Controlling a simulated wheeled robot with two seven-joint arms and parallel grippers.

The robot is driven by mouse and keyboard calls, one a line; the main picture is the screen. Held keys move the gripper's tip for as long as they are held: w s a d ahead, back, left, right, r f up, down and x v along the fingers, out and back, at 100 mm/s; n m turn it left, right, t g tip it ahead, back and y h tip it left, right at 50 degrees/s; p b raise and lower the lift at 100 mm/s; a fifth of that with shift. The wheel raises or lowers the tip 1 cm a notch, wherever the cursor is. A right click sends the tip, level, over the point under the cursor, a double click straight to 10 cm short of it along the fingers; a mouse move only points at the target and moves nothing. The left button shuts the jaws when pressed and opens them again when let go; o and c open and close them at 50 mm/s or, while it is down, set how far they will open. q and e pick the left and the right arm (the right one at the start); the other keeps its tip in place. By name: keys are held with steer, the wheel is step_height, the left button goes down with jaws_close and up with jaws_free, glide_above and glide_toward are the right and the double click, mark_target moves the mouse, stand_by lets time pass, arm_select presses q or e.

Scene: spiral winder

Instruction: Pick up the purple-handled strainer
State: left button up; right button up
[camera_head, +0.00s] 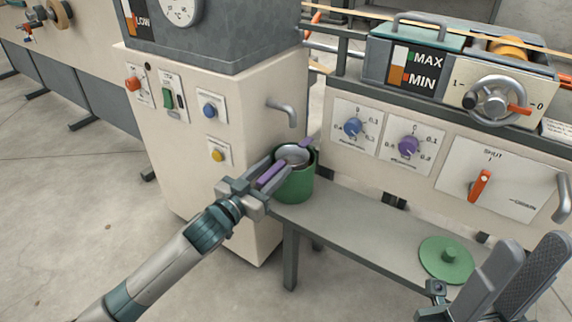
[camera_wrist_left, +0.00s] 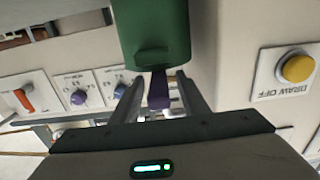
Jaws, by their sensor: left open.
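The strainer (camera_head: 292,154) has a round grey metal bowl that sits in the mouth of a green pot (camera_head: 296,187). Its purple handle (camera_head: 270,175) sticks out over the pot's rim toward my left arm. My left gripper (camera_head: 268,176) is open, with one finger on each side of the handle. In the left wrist view the purple handle (camera_wrist_left: 158,92) lies between the two fingers, with gaps on both sides. The pot (camera_wrist_left: 152,30) is just past the fingertips. My right gripper (camera_head: 512,275) is open and empty at the lower right.
The pot stands at the left end of a grey shelf (camera_head: 345,225), close to a cream cabinet (camera_head: 220,145). A green lid (camera_head: 446,260) lies farther right on the shelf. A panel with knobs and an orange switch (camera_head: 480,187) rises behind. The middle of the shelf is clear.

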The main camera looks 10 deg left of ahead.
arm_select(q)
steer(key=shift+c, duration=0.3)
jaws_close()
steer(key=shift+r, duration=0.2)
